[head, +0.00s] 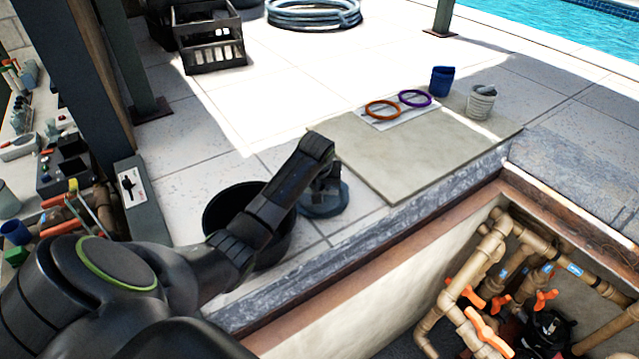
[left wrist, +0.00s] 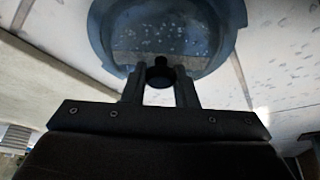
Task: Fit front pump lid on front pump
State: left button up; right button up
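The pump lid, a round bluish see-through piece (head: 325,203), is at the paving beside a black bucket; I cannot tell if it rests or hangs just above. My left gripper (head: 322,185) is over it from above and hides its middle. In the left wrist view the lid (left wrist: 215,50) lies beyond the fingers (left wrist: 160,88), which sit close on both sides of a dark round knob and look shut on it. A black pump (head: 548,330) shows partly at the bottom right, down in the pit among pipes. My right gripper is not in view.
A black bucket (head: 222,212) stands left of the lid. A flat slab (head: 400,165) to the right bears orange (head: 382,109) and purple (head: 415,98) rings on a sheet. The pit edge (head: 350,268) runs in front. Tan pipes (head: 455,285) with orange valve handles fill the pit.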

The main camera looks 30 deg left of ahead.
pick_arm(q)
jog(key=shift+s+d+f, duration=0.15)
jog(key=shift+s+f, duration=0.2)
jog(key=shift+f, duration=0.15)
grip_shut()
jog(key=shift+w+r+p, duration=0.25)
jog(key=shift+r+p, duration=0.1)
jog(key=shift+r, duration=0.15)
jog(key=shift+w+r+p, duration=0.2)
jog(key=shift+r+p, duration=0.15)
jog(key=shift+r, duration=0.15)
jog(key=shift+a+r, duration=0.2)
jog(key=shift+r, duration=0.9)
